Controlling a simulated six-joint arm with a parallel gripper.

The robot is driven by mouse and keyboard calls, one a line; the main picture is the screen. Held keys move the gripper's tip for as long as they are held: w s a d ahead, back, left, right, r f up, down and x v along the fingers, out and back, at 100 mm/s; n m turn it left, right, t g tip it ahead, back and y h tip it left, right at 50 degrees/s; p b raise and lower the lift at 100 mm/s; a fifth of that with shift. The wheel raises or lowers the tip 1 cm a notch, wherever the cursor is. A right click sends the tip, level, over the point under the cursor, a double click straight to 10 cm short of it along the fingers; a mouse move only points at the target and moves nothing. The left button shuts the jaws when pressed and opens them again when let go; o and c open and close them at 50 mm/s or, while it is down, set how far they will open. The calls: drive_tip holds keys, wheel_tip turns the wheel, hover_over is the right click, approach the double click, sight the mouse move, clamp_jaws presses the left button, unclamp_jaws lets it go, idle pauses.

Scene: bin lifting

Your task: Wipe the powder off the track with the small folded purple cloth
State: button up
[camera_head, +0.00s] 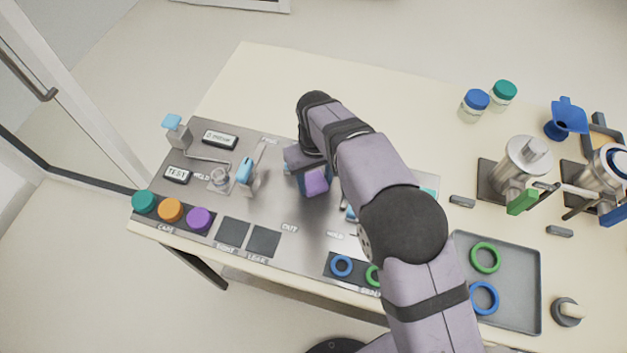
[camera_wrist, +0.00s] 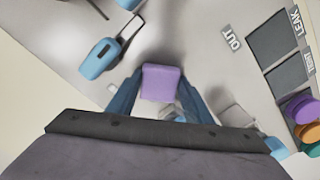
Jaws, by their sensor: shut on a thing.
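The small folded purple cloth (camera_head: 316,182) is between the fingers of my gripper (camera_head: 307,170), over the middle of the grey metal plate (camera_head: 290,218). In the wrist view the cloth (camera_wrist: 161,82) sits between the two blue fingertips of my gripper (camera_wrist: 160,95), which is shut on it. I cannot tell whether the cloth touches the surface below. I cannot make out the track or any powder; my gripper and arm cover part of the plate.
A blue-handled clamp (camera_head: 245,170) stands left of my gripper. Another blue-handled part (camera_wrist: 98,60) lies beside it in the wrist view. Coloured caps (camera_head: 170,209) line the plate's left front. A grey tray (camera_head: 515,300) with rings is at right. The table's back left is clear.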

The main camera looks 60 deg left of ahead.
sight(302, 226)
drive_tip(key=shift+s+d, duration=3.8)
wheel_tip(302, 226, up, 8)
drive_tip(key=p, duration=0.5)
drive_tip(key=shift+p, duration=0.4)
drive_tip(key=shift+w+a+r, duration=0.1)
drive_tip(key=shift+w+a, duration=0.05)
drive_tip(key=shift+w, duration=0.05)
